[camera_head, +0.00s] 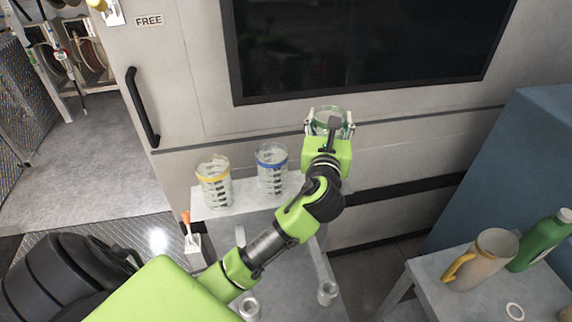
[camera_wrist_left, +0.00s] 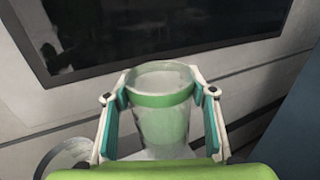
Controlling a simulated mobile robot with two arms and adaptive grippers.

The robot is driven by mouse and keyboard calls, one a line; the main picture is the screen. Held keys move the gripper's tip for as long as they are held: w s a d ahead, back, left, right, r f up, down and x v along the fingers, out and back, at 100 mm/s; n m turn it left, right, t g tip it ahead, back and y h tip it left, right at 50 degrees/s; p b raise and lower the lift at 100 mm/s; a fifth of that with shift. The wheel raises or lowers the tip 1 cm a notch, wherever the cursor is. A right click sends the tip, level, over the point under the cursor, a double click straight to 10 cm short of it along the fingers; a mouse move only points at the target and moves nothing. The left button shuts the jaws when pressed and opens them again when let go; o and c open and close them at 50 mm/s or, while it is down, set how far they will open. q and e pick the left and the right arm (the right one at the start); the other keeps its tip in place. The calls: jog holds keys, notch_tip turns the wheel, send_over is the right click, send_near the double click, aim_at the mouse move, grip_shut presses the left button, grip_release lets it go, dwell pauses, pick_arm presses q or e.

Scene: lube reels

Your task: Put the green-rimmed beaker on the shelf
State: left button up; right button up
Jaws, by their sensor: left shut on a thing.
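The green-rimmed beaker (camera_head: 330,114) is clear with a green band near its top. It also shows in the left wrist view (camera_wrist_left: 160,103), upright between the two fingers. My left gripper (camera_head: 328,122) is shut on it, with a finger on each side. In the head view the gripper body hides most of the beaker. A yellow-rimmed beaker (camera_head: 215,182) and a blue-rimmed beaker (camera_head: 272,170) stand on a light grey surface (camera_head: 240,205) to the left of my left gripper. I cannot tell whether that surface is the shelf. My right gripper is not in view.
A pale wall with a dark screen (camera_head: 360,45) stands close behind the held beaker. A table at right (camera_head: 478,300) bears a pitcher with a yellow handle (camera_head: 483,258), a green bottle (camera_head: 540,243) and a white ring (camera_head: 515,311). A blue-grey block (camera_head: 515,165) stands behind it.

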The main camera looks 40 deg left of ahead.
pick_arm(q)
jog(key=f, duration=0.5)
jog(key=shift+s+f, duration=0.1)
jog(key=shift+s, duration=0.15)
notch_tip(320, 180, down, 3)
jog(key=shift+w+f+b, duration=0.1)
jog(key=shift+f+b, duration=0.1)
jog(key=shift+b, duration=0.1)
jog(key=shift+f, duration=0.4)
jog(key=o, duration=1.8)
jog(key=shift+c, duration=0.2)
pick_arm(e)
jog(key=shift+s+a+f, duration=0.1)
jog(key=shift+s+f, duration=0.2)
